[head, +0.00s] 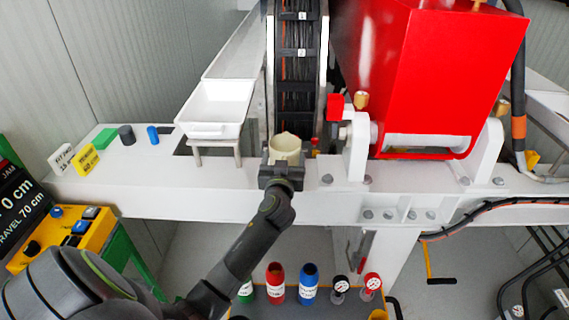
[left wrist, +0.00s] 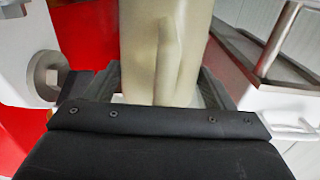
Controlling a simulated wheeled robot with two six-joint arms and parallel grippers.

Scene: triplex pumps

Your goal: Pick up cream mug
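The cream mug (head: 285,147) is upright at the far end of my left arm, in front of the dark cable reel in the head view. My left gripper (head: 281,172) is at its near side. In the left wrist view the mug (left wrist: 150,45) fills the middle, its handle facing the camera. The fingers (left wrist: 161,88) lie on both sides of the mug, their tips against its walls. The gripper looks shut on it. The mug's underside is hidden, so I cannot tell whether it touches the white beam. My right gripper is not in view.
A white tray (head: 212,112) stands left of the mug on the white beam (head: 140,190). A red pump housing (head: 440,75) and a red-handled valve (head: 335,107) are close on the right. Green, grey and blue pieces lie far left. Bottles and gauges stand below.

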